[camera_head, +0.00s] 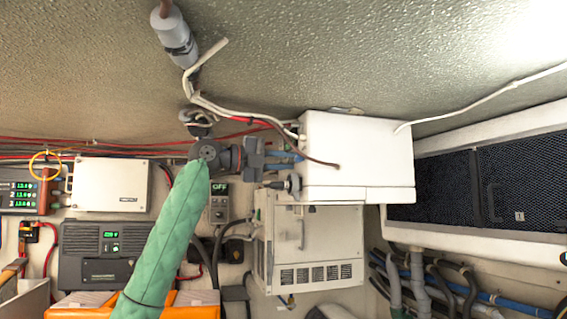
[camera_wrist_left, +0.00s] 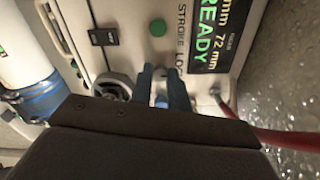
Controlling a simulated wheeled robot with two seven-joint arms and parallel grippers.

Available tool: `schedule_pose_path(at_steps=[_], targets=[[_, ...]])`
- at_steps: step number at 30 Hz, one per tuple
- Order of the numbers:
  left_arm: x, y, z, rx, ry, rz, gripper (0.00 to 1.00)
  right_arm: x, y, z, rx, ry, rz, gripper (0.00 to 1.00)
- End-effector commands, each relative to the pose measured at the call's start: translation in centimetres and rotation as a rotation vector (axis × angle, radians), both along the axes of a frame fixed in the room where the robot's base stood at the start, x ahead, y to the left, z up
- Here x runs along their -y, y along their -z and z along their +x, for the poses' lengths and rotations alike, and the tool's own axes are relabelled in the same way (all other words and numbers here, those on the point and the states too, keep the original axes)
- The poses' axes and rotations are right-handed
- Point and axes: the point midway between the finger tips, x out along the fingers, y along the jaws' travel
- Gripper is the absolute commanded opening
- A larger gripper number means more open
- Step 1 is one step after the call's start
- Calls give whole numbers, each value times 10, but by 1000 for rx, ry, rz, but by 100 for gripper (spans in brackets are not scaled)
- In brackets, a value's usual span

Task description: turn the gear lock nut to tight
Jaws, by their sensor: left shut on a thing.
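My left gripper (camera_head: 291,161) reaches in from the left in the head view, with its blue fingers against the left side of a white box (camera_head: 358,152). In the left wrist view the two fingers (camera_wrist_left: 164,90) point at the box's panel and are shut on a small part between them. That part is likely the gear lock nut, but the fingers hide most of it. It sits below the panel lettering, which reads "STROKE LO..." (camera_wrist_left: 181,40). I cannot tell how far the nut is turned. My right gripper is not in view.
The panel has a lit "READY" display (camera_wrist_left: 212,38), a green button (camera_wrist_left: 157,28) and a black switch (camera_wrist_left: 104,37). A red cable (camera_wrist_left: 285,137) leaves it at the right. A vented white unit (camera_head: 318,248) sits below the box, and a dark mesh panel (camera_head: 520,178) is at the right.

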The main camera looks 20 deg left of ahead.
Motion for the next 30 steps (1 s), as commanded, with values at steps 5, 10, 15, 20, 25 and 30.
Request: schedule_pose_path(at_steps=[5,10,15,20,25,30], targets=[[1,4,0,4,3,10,0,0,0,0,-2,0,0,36],[1,4,0,4,2,11,0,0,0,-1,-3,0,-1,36],[2,4,0,3,2,10,29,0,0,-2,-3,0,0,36],[1,3,0,4,2,8,39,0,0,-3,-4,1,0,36],[1,2,0,5,1,7,39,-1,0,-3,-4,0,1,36],[-6,3,-4,5,0,7,39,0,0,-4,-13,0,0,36]])
